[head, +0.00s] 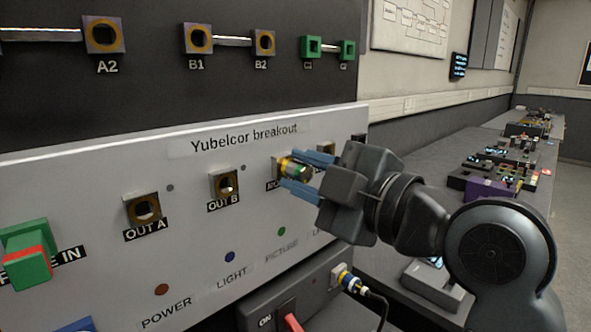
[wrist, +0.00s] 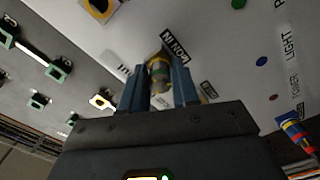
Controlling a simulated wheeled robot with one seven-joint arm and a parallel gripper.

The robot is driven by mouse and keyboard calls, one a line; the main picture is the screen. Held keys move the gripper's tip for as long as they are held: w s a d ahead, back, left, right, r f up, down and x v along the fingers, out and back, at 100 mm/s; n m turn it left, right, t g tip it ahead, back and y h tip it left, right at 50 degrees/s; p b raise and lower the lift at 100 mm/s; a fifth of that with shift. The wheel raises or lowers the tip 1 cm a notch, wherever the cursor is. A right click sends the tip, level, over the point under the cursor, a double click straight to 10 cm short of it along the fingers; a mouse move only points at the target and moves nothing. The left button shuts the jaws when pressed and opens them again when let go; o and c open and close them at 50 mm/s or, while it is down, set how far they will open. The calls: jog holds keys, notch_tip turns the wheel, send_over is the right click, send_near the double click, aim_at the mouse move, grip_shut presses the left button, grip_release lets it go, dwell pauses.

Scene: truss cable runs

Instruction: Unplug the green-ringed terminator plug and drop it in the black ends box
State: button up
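The terminator plug (head: 296,168), with green and yellowish bands, sits in a socket on the pale breakout panel (head: 190,262), under the label Yubelcor breakout. In the wrist view the plug (wrist: 160,76) is at the socket marked MON. My gripper (head: 296,170) has one blue finger on each side of the plug. In the wrist view the two fingers (wrist: 161,88) run alongside it, very close to its sides. I cannot tell whether they touch it. The fingers partly hide the socket. I cannot make out a black ends box for certain in either view.
A green-and-red block (head: 28,257) sticks out at the left. A bench (head: 440,175) with several devices runs away at the right.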

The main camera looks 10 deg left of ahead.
grip_shut()
jog(key=shift+f+b, duration=0.1)
jog(key=shift+b, duration=0.4)
jog(key=shift+n+b, duration=1.4)
jog(key=shift+b, duration=0.25)
jog(key=shift+n+b, duration=1.2)
jog(key=shift+b, duration=0.65)
jog(key=shift+n+b, duration=1.2)
jog(key=shift+b, duration=0.45)
jog(key=shift+a+n+b, duration=0.1)
jog(key=shift+n+b, duration=1.6)
jog(key=shift+b, duration=0.1)
